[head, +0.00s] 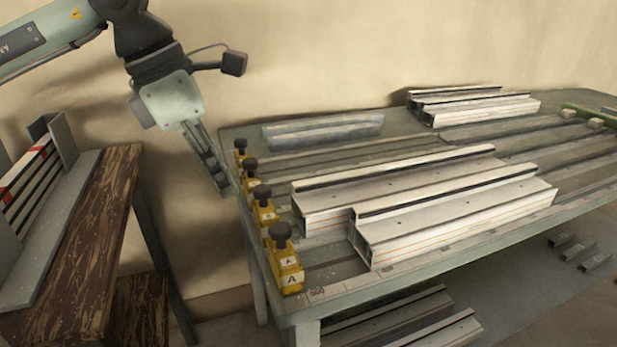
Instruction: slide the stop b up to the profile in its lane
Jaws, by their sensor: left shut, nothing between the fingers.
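Several yellow stops with black knobs stand in a row along the left end of the bench (345,293). The front stop (286,275) seems to carry the letter A. The letters on the second stop (264,212), third stop (250,185) and far stop (240,158) are too small to read, so I cannot tell which is stop b. A front profile (460,225) and a longer-set profile behind it (400,188) lie along the lanes, with clear gaps between their left ends and the stops. My left gripper (221,188) is shut and empty, pointing down just left of the far stops.
A grey channel piece (322,131) lies at the back of the bench. More profiles (475,106) lie at the back right, near a green bar (595,112). A brown wooden bench (85,255) with a rack stands at left. Small metal pieces (575,250) lie below right.

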